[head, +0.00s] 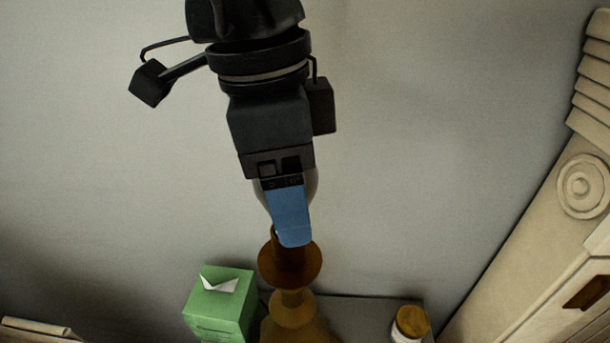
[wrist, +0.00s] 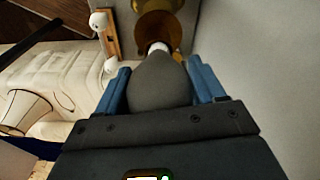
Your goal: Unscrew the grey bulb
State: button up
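The grey bulb (wrist: 160,85) stands between the two blue fingers of my gripper (wrist: 159,70) in the wrist view, its pale neck toward the lamp's socket. The fingers lie close along both sides; I cannot tell whether they press on it. In the head view the gripper (head: 293,240) points down over the brown lamp (head: 290,265), and one finger hides most of the bulb (head: 312,187). The lamp's amber cup also shows in the wrist view (wrist: 160,22). The threads are hidden.
A green tissue box (head: 215,305) stands left of the lamp. A jar with a yellowish-brown lid (head: 411,321) stands to its right on the grey tabletop (head: 365,312). Pale carved furniture (head: 570,250) rises at the right. A plain wall is behind.

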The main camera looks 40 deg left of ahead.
jog(key=c, duration=0.6)
jog(key=shift+f+n+b, duration=0.1)
jog(key=shift+n+b, duration=0.4)
jog(key=shift+n, duration=1.2)
jog(key=shift+c, duration=0.2)
jog(key=n+b, duration=0.1)
jog(key=n, duration=0.1)
jog(key=shift+n+y, duration=0.3)
jog(key=shift+n, duration=0.4)
jog(key=n+b, duration=0.1)
jog(key=n, duration=0.1)
jog(key=shift+a+n, duration=0.1)
jog(key=shift+n, duration=0.6)
